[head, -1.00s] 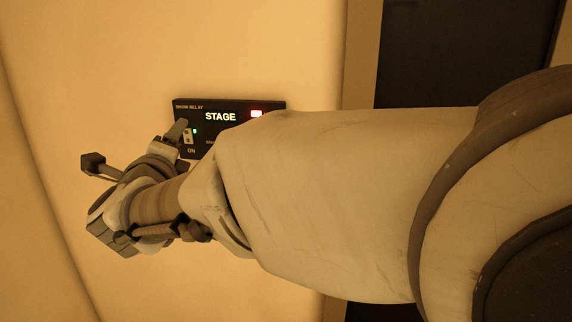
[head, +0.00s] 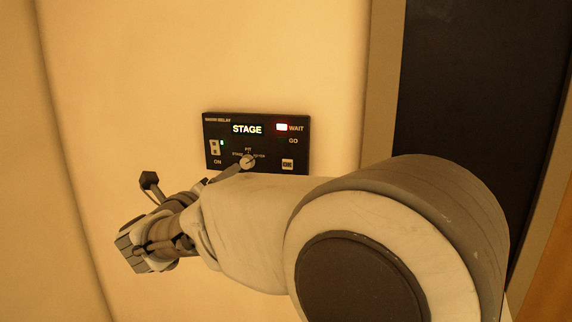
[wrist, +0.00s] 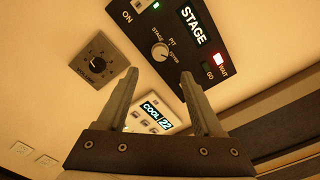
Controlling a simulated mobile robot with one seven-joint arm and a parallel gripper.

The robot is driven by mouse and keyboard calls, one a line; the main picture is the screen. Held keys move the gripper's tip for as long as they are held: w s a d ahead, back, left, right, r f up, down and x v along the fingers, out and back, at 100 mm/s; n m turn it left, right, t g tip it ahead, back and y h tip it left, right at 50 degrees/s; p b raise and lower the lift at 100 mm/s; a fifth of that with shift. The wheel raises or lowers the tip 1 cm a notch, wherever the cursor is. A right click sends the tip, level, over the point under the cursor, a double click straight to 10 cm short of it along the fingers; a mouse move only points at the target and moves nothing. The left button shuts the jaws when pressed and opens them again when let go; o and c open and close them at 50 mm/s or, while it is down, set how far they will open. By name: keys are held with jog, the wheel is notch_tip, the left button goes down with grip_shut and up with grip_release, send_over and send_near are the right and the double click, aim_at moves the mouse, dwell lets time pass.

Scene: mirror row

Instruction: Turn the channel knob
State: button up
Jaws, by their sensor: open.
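The show relay panel (head: 262,125) is a black box on the wall, with a lit STAGE display (head: 247,129) and a red light beside WAIT. Its channel knob (head: 248,162) is a small pale round knob among the labels STAGE, PIT and a third one. In the wrist view the knob (wrist: 160,52) shows beyond my fingertips, which are apart from it. My gripper (wrist: 153,82) is open and empty, its two fingers pointing toward the panel. In the head view a finger reaches close to the knob, and my arm hides much of the gripper.
An ON switch (head: 215,147) with a green light is left of the knob, and a CUE button (head: 287,164) is right of it. The wrist view also shows a volume dial (wrist: 97,62) and a thermostat panel (wrist: 154,112) reading COOL 22. A dark framed panel (head: 470,90) stands at the right.

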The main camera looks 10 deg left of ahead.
aim_at(245, 163)
jog(key=w, duration=1)
jog(key=shift+w+d+p, duration=0.15)
jog(key=shift+d+p, duration=0.2)
jog(key=shift+d, duration=0.05)
grip_shut()
